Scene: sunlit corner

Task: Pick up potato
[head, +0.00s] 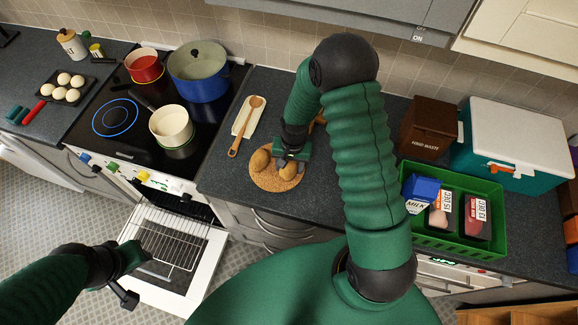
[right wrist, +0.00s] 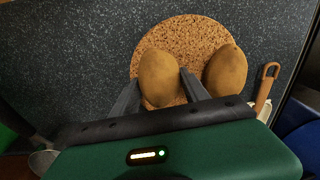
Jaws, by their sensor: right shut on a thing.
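Two brown potatoes are on or over a round cork mat (head: 268,184) on the dark counter. My right gripper (head: 290,168) reaches down there and is shut on the right-hand potato (head: 288,172). In the right wrist view this held potato (right wrist: 158,76) sits between the two grey fingers, over the mat (right wrist: 170,32); I cannot tell whether it still touches the mat. The other potato (head: 261,160) lies on the mat beside it, and shows at right in the right wrist view (right wrist: 225,70). My left gripper (head: 138,257) is over the open oven door, its jaws unclear.
A wooden spoon (head: 243,132) on a pale rest lies behind the mat. The hob holds a red pot (head: 145,68), a blue pot (head: 199,78) and a cream pot (head: 172,127). A green crate (head: 430,239) stands right. The oven door (head: 200,278) hangs open at front left.

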